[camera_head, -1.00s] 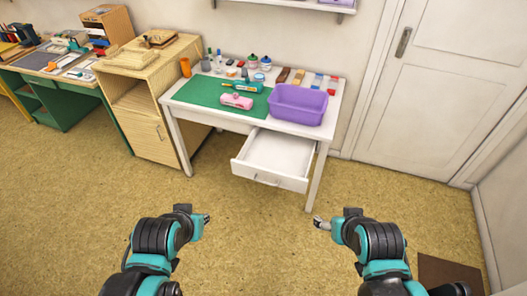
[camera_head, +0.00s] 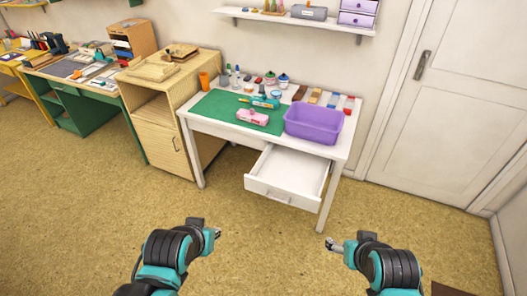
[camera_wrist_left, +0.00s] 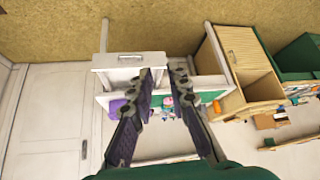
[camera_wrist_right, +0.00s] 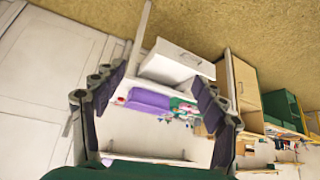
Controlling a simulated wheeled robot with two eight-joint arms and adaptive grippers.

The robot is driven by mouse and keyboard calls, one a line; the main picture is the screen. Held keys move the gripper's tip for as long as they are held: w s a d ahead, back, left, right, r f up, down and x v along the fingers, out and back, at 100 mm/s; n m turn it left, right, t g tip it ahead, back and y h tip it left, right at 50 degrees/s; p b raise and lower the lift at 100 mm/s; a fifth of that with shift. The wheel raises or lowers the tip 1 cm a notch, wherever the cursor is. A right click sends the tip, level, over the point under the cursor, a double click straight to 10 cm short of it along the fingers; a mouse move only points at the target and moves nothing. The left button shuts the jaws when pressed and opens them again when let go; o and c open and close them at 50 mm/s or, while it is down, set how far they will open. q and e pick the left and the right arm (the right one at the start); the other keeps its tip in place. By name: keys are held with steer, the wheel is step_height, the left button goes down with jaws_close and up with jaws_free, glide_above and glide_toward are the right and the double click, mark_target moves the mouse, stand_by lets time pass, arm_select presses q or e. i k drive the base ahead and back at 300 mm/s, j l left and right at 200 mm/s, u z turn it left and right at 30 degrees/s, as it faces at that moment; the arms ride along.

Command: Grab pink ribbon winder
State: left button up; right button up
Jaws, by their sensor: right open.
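The pink ribbon winder (camera_head: 252,118) lies on the green mat (camera_head: 212,108) on the white table, near the table's front edge. It also shows small between the left fingers in the left wrist view (camera_wrist_left: 168,102). My left gripper (camera_head: 216,233) is over the floor in front of the table, well short of the winder. Its fingers are apart with nothing held between them. My right gripper (camera_head: 330,244) is also over the floor, further right, with its fingers wide apart and empty.
A purple bin (camera_head: 313,125) stands right of the winder. A teal tool (camera_head: 262,101) lies just behind the winder. An open white drawer (camera_head: 288,175) juts out below the table's front. A wooden cabinet (camera_head: 170,125) stands at the left. The floor ahead is clear.

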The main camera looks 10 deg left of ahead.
mark_target(261, 120)
steer(key=i+j+z, duration=0.1)
steer(key=z, duration=0.25)
steer(key=i+j+z, duration=0.1)
steer(key=z, duration=0.2)
steer(key=j+z, duration=0.15)
steer(key=z, duration=0.2)
steer(key=i+j+z, duration=0.15)
steer(key=j, duration=0.4)
steer(key=i+j+z, duration=0.15)
steer(key=j, duration=0.4)
steer(key=i+j+z, duration=0.15)
steer(key=j, duration=0.45)
steer(key=i+j+z, duration=0.15)
steer(key=j, duration=0.45)
steer(key=j+z, duration=0.15)
steer(key=j, duration=0.4)
steer(key=i+j, duration=0.1)
steer(key=j, duration=1.05)
steer(key=i, duration=0.05)
